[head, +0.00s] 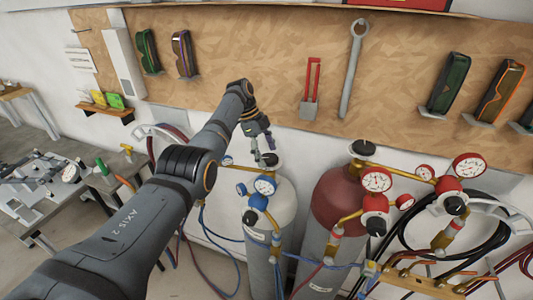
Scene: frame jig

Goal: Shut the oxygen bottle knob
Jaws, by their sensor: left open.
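The oxygen bottle appears to be the pale grey-white cylinder (285,207) with the blue regulator and blue-rimmed gauges (265,186). Its dark knob (269,160) sits on top and is partly hidden by my gripper. My left gripper (263,153) points down at the knob from above, with its fingers open. Its fingertips are right by the knob, but I cannot tell whether they touch it or lie around it. My right gripper is not in view.
A dark red cylinder (338,197) with red-rimmed gauges (377,179) stands close on the right. Blue and red hoses (222,240) hang below. A wooden tool board (280,60) with a wrench (353,68) is behind. A workbench (70,200) stands at left.

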